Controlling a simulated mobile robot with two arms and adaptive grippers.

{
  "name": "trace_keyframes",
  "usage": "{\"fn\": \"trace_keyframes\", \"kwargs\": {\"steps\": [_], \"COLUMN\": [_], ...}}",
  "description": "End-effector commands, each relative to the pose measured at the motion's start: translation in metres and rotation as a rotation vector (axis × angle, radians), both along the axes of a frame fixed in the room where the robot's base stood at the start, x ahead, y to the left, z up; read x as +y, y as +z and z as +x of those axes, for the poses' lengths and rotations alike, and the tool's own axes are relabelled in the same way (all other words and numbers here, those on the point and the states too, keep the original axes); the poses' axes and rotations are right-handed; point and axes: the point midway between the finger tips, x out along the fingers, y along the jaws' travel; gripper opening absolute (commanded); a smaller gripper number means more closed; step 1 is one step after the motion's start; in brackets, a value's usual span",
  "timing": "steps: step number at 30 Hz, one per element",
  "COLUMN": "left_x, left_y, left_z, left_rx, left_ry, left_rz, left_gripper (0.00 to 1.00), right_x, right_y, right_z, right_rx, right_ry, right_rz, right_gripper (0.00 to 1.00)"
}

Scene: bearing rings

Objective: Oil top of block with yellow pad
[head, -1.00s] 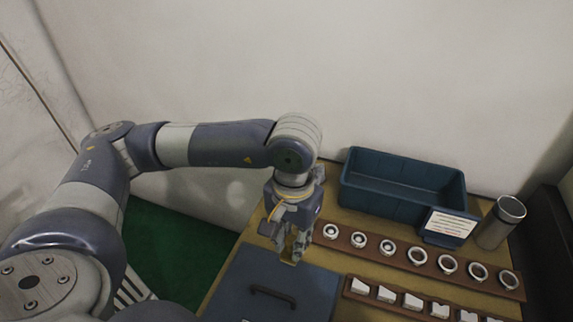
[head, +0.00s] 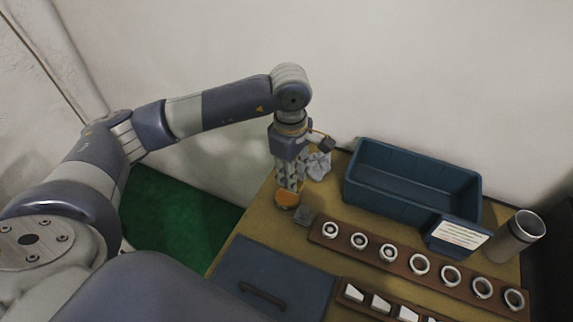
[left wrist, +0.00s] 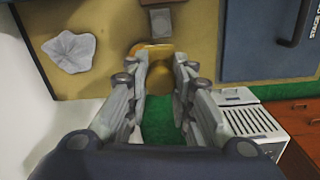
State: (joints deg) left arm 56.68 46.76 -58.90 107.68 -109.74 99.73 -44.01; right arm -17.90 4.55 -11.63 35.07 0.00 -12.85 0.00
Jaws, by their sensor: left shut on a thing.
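My left gripper (head: 288,187) points down near the left edge of the table, its fingers shut on the yellow pad (head: 287,200). The pad looks orange-yellow and round in the head view; in the left wrist view the pad (left wrist: 152,52) shows between the fingertips (left wrist: 160,68), partly hidden by them. A small dark grey block (head: 304,215) sits on the table just right of and nearer than the pad, with a small gap visible. The block (left wrist: 161,20) also shows in the left wrist view, beyond the pad. My right gripper is out of view.
A crumpled pale cloth (head: 319,165) lies behind the gripper. A blue bin (head: 409,193), a wooden rack (head: 400,268) of bearing rings, a second rack of white pieces and a metal cup (head: 515,236) stand right. A dark panel with a handle (head: 272,278) lies in front.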

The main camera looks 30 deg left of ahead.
Motion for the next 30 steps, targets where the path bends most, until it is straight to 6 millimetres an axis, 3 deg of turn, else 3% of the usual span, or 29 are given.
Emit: {"fn": "trace_keyframes", "kwargs": {"steps": [6, 13, 23, 30], "left_x": [0.015, 0.028, 0.032, 0.032], "left_y": [-0.015, -0.029, -0.04, -0.061], "left_z": [0.02, 0.031, 0.034, 0.034], "left_rx": [0.019, 0.031, 0.034, 0.034], "left_ry": [0.405, 0.708, 0.808, 0.805], "left_rz": [0.0, 0.008, 0.011, 0.011], "left_gripper": [0.03, 0.03, 0.03, 0.03], "right_x": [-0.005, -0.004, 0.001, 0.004], "right_y": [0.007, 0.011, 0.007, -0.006], "right_z": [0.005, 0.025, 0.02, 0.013], "right_rx": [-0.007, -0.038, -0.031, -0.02], "right_ry": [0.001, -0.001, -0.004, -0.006], "right_rz": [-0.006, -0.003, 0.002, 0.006], "right_gripper": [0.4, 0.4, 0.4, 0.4]}}
